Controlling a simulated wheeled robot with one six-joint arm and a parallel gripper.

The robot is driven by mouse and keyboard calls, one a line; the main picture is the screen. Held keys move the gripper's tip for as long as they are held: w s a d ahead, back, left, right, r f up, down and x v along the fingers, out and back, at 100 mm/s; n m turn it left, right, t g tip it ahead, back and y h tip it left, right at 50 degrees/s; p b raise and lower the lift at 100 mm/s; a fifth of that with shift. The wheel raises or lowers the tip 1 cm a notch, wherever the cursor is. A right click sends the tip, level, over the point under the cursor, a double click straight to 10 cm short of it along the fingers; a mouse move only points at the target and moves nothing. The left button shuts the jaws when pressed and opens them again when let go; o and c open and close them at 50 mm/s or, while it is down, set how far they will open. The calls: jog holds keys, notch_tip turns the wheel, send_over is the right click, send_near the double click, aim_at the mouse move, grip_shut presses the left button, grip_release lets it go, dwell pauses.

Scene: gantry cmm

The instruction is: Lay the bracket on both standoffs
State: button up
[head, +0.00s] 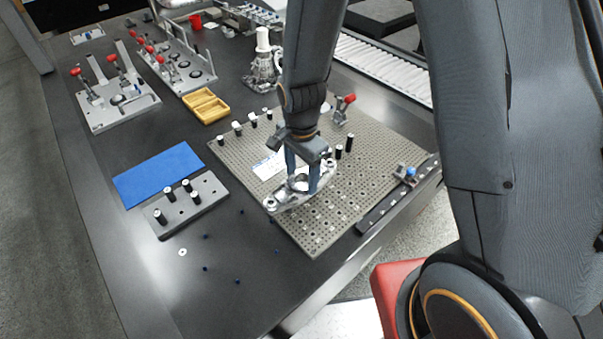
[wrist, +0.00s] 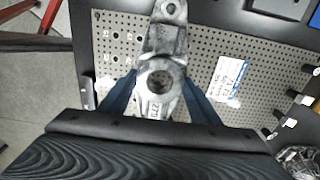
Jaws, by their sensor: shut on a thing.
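The bracket (head: 285,202) is a silvery cast metal piece with a round end and a central ring. My gripper (head: 303,181) is shut on its middle, above the grey perforated plate. In the wrist view, the blue fingers of my gripper (wrist: 157,95) flank the ring of the bracket (wrist: 167,40). Whether the bracket touches the plate is unclear. Two black standoffs (head: 344,147) stand on the plate just right of my gripper. Other black posts with pale tops (head: 253,119) stand along the plate's far left edge. Which two are the task's standoffs cannot be told.
The perforated plate (head: 232,151) carries a white label (head: 268,166). A grey block (head: 205,203) with several black pegs and a blue mat (head: 158,172) lie left. A yellow box (head: 205,105), clamp fixtures (head: 115,94) and a red-handled clamp (head: 341,109) stand farther back.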

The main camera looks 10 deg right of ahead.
jog(key=shift+f, duration=0.1)
jog(key=o, duration=1.6)
jog(key=shift+r+b, duration=0.7)
jog(key=shift+r, duration=3.2)
jog(key=s+d+r+n, duration=0.2)
jog(key=d+n, duration=0.1)
jog(key=d, duration=0.1)
jog(key=s+d+r+n, duration=0.2)
jog(key=s+d+n, duration=0.1)
jog(key=d+n, duration=0.1)
jog(key=s+d+r+n+t, duration=0.1)
jog(key=s+d+r+n, duration=0.1)
jog(key=d+n, duration=0.2)
jog(key=shift+s+d, duration=0.2)
jog(key=shift+d, duration=0.25)
